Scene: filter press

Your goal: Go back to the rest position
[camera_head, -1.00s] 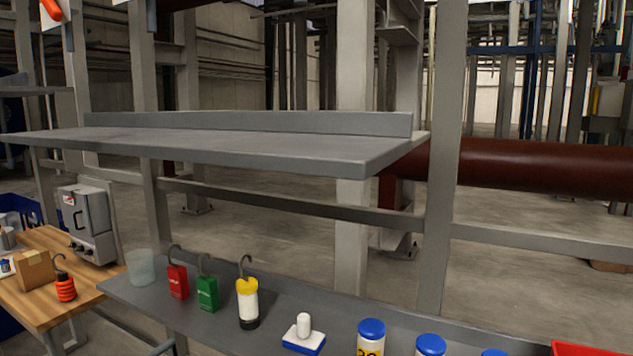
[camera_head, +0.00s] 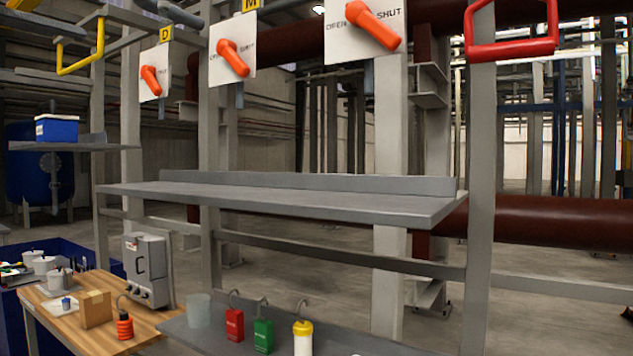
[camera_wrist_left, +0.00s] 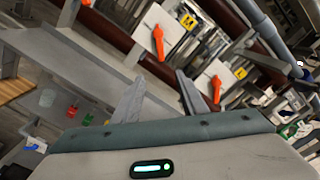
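My left gripper (camera_wrist_left: 158,98) shows in the left wrist view with its two fingers spread apart and nothing between them. It is out of the head view. Beyond its fingers are the grey shelf (camera_wrist_left: 90,62) and orange valve handles, one at the upper middle (camera_wrist_left: 158,42) and one to the right (camera_wrist_left: 216,90). My right gripper is in neither view.
A grey upper shelf (camera_head: 300,203) is bare. A wooden table (camera_head: 70,330) stands left. A red handle (camera_head: 512,50) hangs upper right.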

